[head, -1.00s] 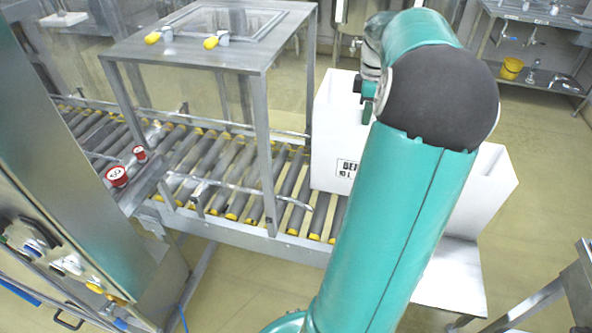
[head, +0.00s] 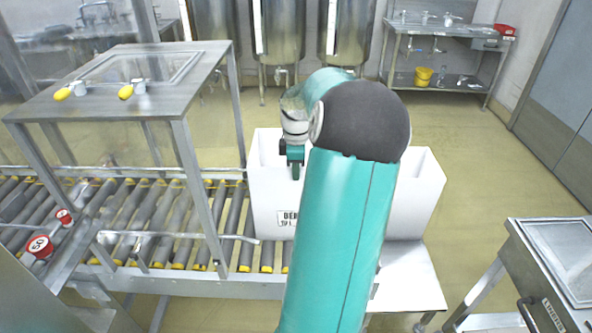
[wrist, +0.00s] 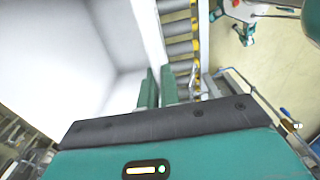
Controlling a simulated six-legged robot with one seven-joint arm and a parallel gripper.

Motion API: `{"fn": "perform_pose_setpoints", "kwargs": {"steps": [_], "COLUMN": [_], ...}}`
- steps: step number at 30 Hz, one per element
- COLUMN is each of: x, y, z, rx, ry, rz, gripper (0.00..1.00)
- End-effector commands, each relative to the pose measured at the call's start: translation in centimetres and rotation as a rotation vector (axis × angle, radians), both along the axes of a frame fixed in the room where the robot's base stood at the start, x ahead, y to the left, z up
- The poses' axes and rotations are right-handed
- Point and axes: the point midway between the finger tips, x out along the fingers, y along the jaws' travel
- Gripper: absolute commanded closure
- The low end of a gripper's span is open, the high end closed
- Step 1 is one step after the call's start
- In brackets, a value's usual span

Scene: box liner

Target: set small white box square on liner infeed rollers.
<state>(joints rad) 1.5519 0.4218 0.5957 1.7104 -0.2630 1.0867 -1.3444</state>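The white box (head: 335,215) is open-topped, with a black-printed label on its near side. It sits upright at the right end of the roller conveyor (head: 205,215), its left part over the rollers. My arm hides its middle, so I cannot tell whether it is exactly square. My gripper (head: 291,160) is at the box's left part in the head view. In the wrist view my gripper's two green fingers (wrist: 158,88) stand close together on either side of the box wall (wrist: 148,35), one inside and one outside. They look shut on the wall.
A metal guard frame with clear panels (head: 125,80) stands over the rollers, just left of the box. A pale table (head: 412,285) is under the box's right side. A steel cabinet (head: 550,265) stands at the right. Floor (head: 490,160) is clear behind.

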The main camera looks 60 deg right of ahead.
Motion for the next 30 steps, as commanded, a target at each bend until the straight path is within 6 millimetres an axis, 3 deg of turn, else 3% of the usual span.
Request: {"fn": "perform_pose_setpoints", "kwargs": {"steps": [5, 9, 20, 25, 30], "x": [0.0, 0.0, 0.0, 0.0, 0.1], "y": [0.0, 0.0, 0.0, -0.1, 0.0], "z": [-0.2, -0.3, 0.2, 2.5, 6.3], "rx": [-0.001, 0.001, -0.001, -0.004, -0.004], "ry": [0.0, 0.0, 0.0, -0.001, -0.001], "rz": [0.001, 0.0, 0.0, 0.0, 0.001], "gripper": [1.0, 0.74, 0.74, 0.74, 0.74]}}
